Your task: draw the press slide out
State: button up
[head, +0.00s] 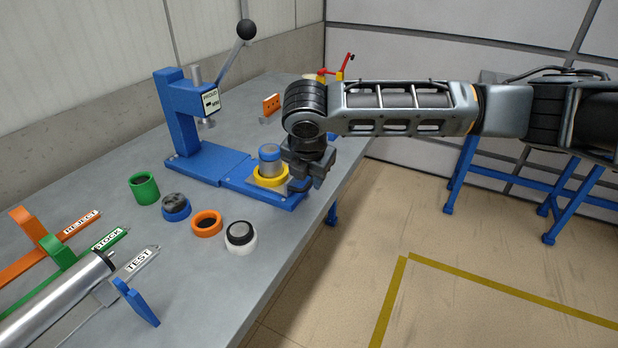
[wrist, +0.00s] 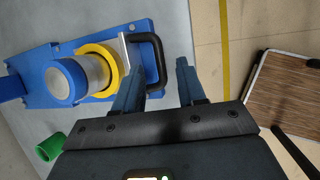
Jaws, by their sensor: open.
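The blue press (head: 178,125) stands at the back of the grey bench, its long lever raised. Its blue slide (head: 237,180) lies in front of the base, clear of the ram; a seam shows between them. On the slide, a yellow ring (head: 258,178) surrounds a grey and blue cylinder (head: 270,158); in the wrist view the cylinder (wrist: 92,72) has a blue cap. The slide's black handle (wrist: 157,60) sticks out at its outer end. My gripper (head: 302,186) is open at that end. In the wrist view its fingers (wrist: 161,68) appear either side of the handle's outer bar; contact is unclear.
A green ring (head: 144,188), a blue ring (head: 176,207), an orange ring (head: 207,223) and a white ring (head: 241,238) lie on the bench left of the slide. Labelled chutes and a roller stand front left. Open floor lies right of the bench.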

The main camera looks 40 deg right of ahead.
jog(key=v, duration=0.6)
jog(key=shift+r+b, duration=0.2)
jog(key=shift+b, duration=0.1)
jog(key=shift+s, duration=0.1)
